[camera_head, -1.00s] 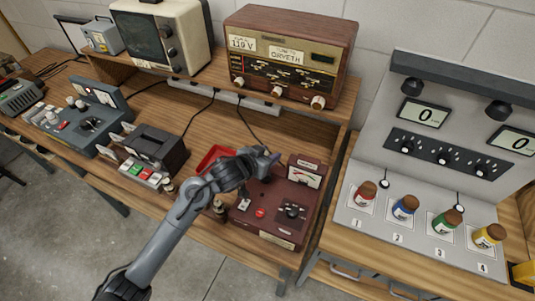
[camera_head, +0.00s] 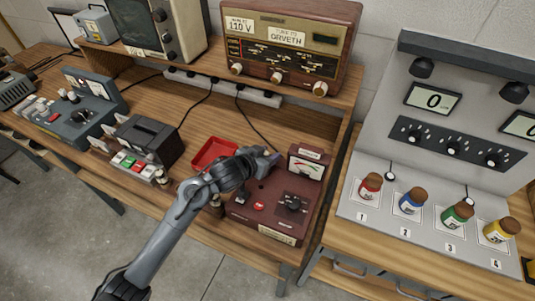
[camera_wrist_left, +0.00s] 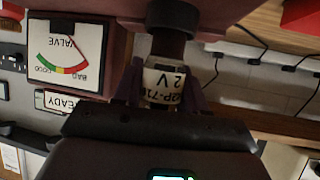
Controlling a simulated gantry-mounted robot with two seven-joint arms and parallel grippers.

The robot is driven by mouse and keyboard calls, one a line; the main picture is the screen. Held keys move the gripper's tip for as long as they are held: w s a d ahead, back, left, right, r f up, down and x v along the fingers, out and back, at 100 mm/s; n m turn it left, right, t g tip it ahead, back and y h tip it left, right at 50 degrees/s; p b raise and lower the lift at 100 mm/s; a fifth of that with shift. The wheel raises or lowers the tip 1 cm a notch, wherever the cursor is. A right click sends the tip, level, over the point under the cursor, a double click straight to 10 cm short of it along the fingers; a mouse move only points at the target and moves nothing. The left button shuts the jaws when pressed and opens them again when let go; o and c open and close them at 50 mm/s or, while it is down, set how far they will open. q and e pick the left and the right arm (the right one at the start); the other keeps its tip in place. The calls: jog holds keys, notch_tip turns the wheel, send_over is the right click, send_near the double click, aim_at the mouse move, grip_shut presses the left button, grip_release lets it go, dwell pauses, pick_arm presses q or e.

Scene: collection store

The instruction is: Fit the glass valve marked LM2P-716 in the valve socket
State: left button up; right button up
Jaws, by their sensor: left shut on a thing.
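My left gripper (camera_head: 268,159) is above the maroon valve tester (camera_head: 240,211), beside its meter (camera_head: 309,167). In the left wrist view the gripper (camera_wrist_left: 163,88) is shut on a glass valve (camera_wrist_left: 166,82) with a pale label, partly read as "2P-71" and "2 V". A dark round part (camera_wrist_left: 172,45) lies at the valve's end towards the maroon surface. I cannot tell whether it is the valve's base or the socket, or whether the valve is seated. The arm and gripper hide the socket in the head view. My right gripper is not in view.
A red tray (camera_head: 214,151) lies behind my left forearm. A dark device with coloured buttons (camera_head: 149,146) stands left of it. The wooden radio (camera_head: 290,45) is on the shelf behind. Coloured bottles (camera_head: 411,201) stand on the panel at right.

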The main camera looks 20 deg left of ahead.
pick_arm(q)
jog(key=shift+r+p, duration=0.1)
jog(key=shift+p, duration=0.2)
dwell(0.4)
dwell(0.4)
jog(key=shift+p, duration=0.55)
jog(key=shift+f+b, duration=0.35)
jog(key=shift+f, duration=0.4)
dwell(0.6)
jog(key=o, duration=0.8)
jog(key=shift+o, duration=0.2)
jog(key=shift+r, duration=0.1)
